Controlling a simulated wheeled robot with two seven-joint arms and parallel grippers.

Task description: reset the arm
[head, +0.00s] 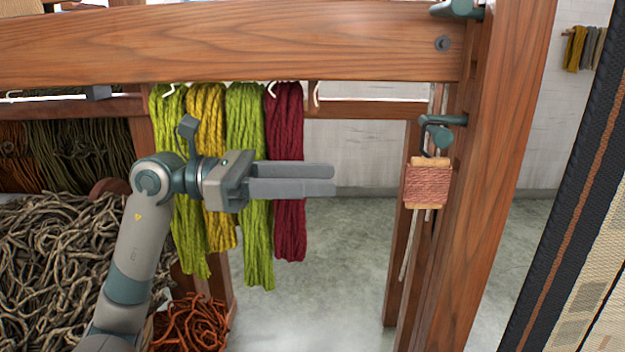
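My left arm rises from the bottom left, and its gripper (333,180) points right in front of the hanging skeins. The two grey fingers lie close together in the picture, and I cannot tell whether there is a gap between them. No wool shows between them. Behind the arm and gripper hang a lime skein (190,235), a yellow skein (212,120), a second lime skein (258,245) and a burgundy skein (288,225). The gripper hides parts of them; I cannot tell whether it touches them. My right gripper is not in view.
A wooden beam (270,40) crosses the top, and a thick post (480,230) stands at right with a wound pink spool (428,186). An empty white hook (317,95) is right of the burgundy skein. Tangled grey wool (50,250) lies at left. Space between skeins and post is clear.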

